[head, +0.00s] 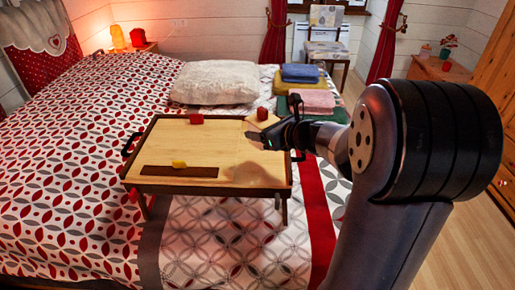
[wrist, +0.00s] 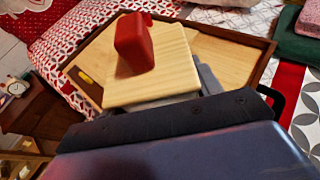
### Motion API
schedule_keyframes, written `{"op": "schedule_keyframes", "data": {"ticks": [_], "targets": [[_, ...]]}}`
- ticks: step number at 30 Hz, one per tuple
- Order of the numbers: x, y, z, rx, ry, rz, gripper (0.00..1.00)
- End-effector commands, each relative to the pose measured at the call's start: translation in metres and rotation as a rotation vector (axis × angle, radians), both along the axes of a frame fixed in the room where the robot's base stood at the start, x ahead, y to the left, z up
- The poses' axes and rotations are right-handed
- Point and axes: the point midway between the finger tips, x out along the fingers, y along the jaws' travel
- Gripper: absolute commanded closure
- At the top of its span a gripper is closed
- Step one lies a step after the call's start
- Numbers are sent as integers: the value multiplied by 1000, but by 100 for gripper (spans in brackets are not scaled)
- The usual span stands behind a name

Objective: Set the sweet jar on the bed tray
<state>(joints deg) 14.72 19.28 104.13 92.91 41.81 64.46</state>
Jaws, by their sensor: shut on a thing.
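The bed tray (head: 215,140), pale wood with a dark rim and short legs, stands on the bed; it also shows in the wrist view (wrist: 225,52). My gripper (head: 283,136) is over the tray's right part, shut on what appears to be the sweet jar. Its pale square wooden lid (wrist: 165,75) with a red knob (wrist: 134,42) shows in the wrist view. The red knob also shows in the head view (head: 262,114). The jar's body looks clear and is hard to make out. The fingertips are partly hidden. I cannot tell whether the jar touches the tray.
On the tray are a small red piece (head: 197,119) at the back and a yellow piece (head: 178,163) by a dark brown strip (head: 180,172). A white pillow (head: 215,82) and folded towels (head: 311,101) lie behind. The tray's middle is clear.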

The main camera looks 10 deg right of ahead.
Motion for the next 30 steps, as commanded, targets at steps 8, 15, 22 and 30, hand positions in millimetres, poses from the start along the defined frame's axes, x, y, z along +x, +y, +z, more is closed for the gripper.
{"op": "schedule_keyframes", "data": {"ticks": [8, 15, 22, 30], "targets": [[0, 0, -41, 1, 0, 0, 76], [0, 0, -73, 1, 2, 0, 76], [0, 0, -78, 0, -2, 0, 76], [1, 0, -83, 0, -2, 0, 76]]}}
